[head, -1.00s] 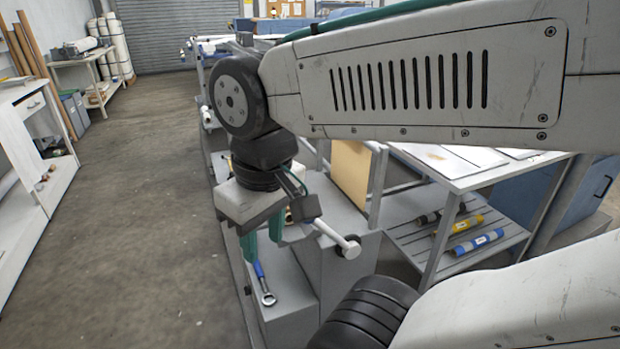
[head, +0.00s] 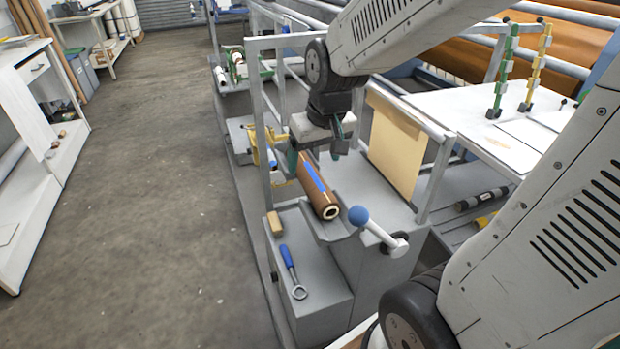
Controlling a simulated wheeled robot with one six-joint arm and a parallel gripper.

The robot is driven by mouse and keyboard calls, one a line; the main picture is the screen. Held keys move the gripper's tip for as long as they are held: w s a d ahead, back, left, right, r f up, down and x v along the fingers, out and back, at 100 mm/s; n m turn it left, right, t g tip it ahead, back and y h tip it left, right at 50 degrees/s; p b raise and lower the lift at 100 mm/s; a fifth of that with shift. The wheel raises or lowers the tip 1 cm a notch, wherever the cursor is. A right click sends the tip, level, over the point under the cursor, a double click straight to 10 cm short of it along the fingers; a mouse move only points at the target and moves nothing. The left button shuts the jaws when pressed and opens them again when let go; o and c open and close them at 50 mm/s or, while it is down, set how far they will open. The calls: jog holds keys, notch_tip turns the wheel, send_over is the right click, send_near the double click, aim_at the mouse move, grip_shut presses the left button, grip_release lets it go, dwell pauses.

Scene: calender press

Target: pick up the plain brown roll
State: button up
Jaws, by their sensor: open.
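A brown roll (head: 323,201) with a blue stripe along its top lies in a grey cradle on the grey machine bench, its pale hollow end facing me. It is the only small brown roll I can make out on the bench. My gripper (head: 315,154) points down over the far end of this roll, its teal fingers apart. The gripper body and fingers hide the roll's far end. I cannot tell whether the fingers touch it.
A blue-handled wrench (head: 291,268) and a tan block (head: 275,224) lie on the lower ledge. A tan sheet (head: 396,150) hangs right of the gripper. A metal frame post (head: 263,130) stands left.

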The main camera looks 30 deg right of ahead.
jog(key=m+t, duration=0.1)
jog(key=t, duration=0.1)
send_near(311, 172)
jog(key=shift+h, duration=0.4)
jog(key=x, duration=0.5)
jog(key=shift+a, duration=0.3)
jog(key=shift+g, duration=0.3)
jog(key=shift+x, duration=3.95)
jog(key=shift+w+r, duration=0.1)
jog(key=shift+w, duration=0.05)
jog(key=c, duration=1.3)
